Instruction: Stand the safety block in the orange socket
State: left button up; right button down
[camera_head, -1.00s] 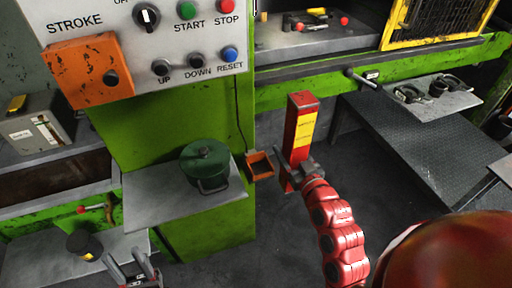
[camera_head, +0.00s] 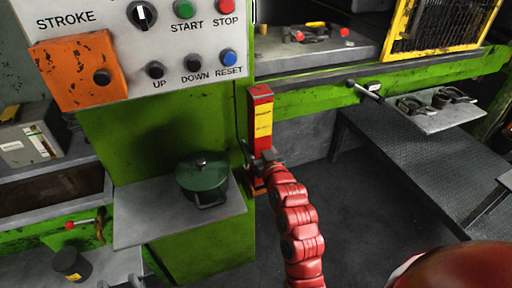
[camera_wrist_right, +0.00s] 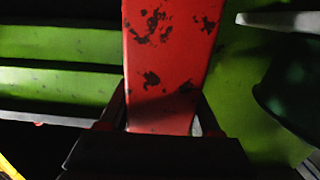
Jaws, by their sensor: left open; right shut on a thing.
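The safety block (camera_head: 261,115) is a tall red bar with a yellow label, standing upright in the head view. My right gripper (camera_head: 264,160) is shut on its lower part. The block's worn red face (camera_wrist_right: 168,60) also fills the middle of the right wrist view, between the fingers (camera_wrist_right: 160,118). Only the tips of my left gripper (camera_head: 122,282) show at the bottom edge, open.
A green pot (camera_head: 203,178) stands on a grey shelf (camera_head: 140,225) left of the socket. The control panel (camera_head: 180,40) is above. A dark ribbed table (camera_head: 420,150) stands to the right. A black canister (camera_head: 71,263) is at lower left.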

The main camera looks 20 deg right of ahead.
jog(key=shift+f, duration=0.8)
jog(key=c, duration=0.5)
grip_release()
jog(key=shift+f, duration=0.2)
jog(key=o, duration=0.4)
jog(key=shift+s, duration=0.1)
